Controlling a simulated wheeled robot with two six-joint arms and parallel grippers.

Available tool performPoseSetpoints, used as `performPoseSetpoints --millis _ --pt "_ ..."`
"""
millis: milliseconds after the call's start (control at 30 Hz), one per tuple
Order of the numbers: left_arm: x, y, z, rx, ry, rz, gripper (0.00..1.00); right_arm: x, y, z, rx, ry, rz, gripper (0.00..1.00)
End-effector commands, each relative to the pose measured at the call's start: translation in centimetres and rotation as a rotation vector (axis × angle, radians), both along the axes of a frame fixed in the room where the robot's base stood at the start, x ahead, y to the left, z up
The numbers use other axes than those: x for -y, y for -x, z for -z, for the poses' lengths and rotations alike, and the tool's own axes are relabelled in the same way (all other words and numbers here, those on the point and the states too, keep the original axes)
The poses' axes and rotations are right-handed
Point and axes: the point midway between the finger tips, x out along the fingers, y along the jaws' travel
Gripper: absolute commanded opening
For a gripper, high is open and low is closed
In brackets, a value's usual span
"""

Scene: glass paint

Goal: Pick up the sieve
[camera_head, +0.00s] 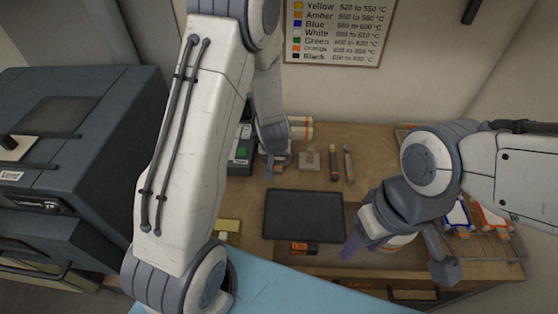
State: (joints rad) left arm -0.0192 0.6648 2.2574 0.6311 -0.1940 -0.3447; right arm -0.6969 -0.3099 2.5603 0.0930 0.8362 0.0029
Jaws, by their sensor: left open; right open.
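My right gripper (402,252) is open over the right front of the workbench, its fingers spread wide. A round pale thing with an orange band (397,243) shows partly behind and between these fingers. It may be the sieve, but the gripper hides most of it and I cannot tell for sure. I cannot tell whether the fingers touch it. My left gripper (274,158) is open at the back left of the bench, beside a dark box with a green label (242,152).
A dark flat tray (303,215) lies mid-bench, with a small black and orange box (303,248) at its front edge. Small tools (341,163) lie behind it. A wire rack (486,245) with coloured packets stands right. A dark kiln-like machine (80,150) fills the left.

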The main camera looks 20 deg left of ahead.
Motion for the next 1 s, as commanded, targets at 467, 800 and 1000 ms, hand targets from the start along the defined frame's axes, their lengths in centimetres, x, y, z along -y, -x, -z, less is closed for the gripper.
performPoseSetpoints --millis 467,800,1000 --pt "-0.2 -2.4 4.6 0.0 0.001 0.0 0.68 0.0 0.0 0.2 0.0 0.0 -0.001 0.5" --pt "-0.2 -2.4 4.6 0.0 0.001 0.0 0.14 0.0 0.0 0.2 0.0 0.0 0.0 0.5" --pt "-0.2 -2.4 4.5 0.001 0.001 0.0 0.0 0.0 0.0 0.2 0.0 0.0 0.0 0.5"
